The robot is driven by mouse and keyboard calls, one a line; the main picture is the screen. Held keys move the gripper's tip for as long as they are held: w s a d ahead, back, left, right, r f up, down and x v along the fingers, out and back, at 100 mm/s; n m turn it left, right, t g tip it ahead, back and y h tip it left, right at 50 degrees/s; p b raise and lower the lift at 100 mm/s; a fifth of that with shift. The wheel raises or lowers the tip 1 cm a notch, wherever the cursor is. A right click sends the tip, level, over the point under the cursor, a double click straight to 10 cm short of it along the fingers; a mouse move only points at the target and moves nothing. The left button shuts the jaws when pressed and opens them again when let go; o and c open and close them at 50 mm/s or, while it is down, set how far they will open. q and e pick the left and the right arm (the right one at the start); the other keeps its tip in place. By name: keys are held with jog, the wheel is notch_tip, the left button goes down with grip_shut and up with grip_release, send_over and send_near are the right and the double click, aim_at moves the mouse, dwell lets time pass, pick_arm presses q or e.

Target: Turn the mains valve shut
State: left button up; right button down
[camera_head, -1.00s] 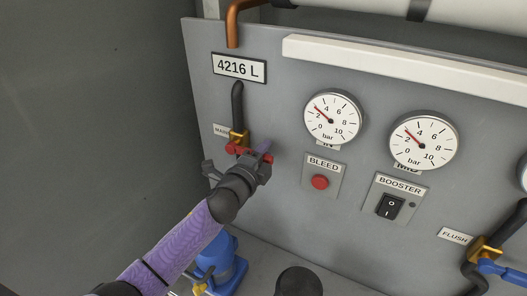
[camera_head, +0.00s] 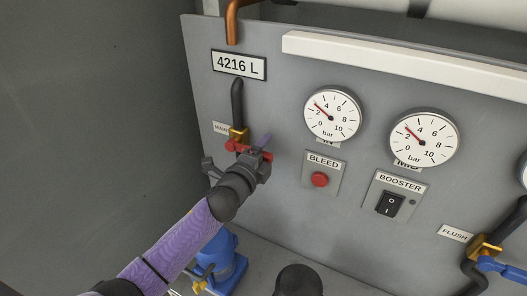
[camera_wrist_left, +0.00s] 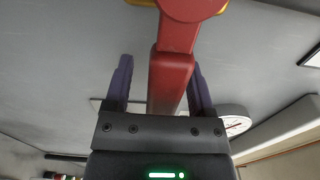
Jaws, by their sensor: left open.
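The mains valve has a brass body (camera_head: 238,135) on a dark pipe and a red lever handle (camera_head: 234,146), partly hidden by my gripper in the head view. My left gripper (camera_head: 257,146) is at the valve, its arm coming in from the lower left. In the left wrist view the red handle (camera_wrist_left: 172,75) runs down between the two purple fingers of my left gripper (camera_wrist_left: 160,82). The fingers are open, one on each side of the handle, with gaps visible. My right gripper is not in view.
Two gauges (camera_head: 333,115) (camera_head: 425,138), a red bleed button (camera_head: 320,179) and a booster switch (camera_head: 390,204) are right of the valve. A flush valve with a blue handle (camera_head: 503,270) is at far right. A blue device (camera_head: 225,262) stands below my arm.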

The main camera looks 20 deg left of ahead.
pick_arm(q)
jog(key=s+a, duration=0.1)
jog(key=s, duration=0.8)
jog(key=shift+s+a, duration=0.2)
jog(key=shift+s, duration=0.2)
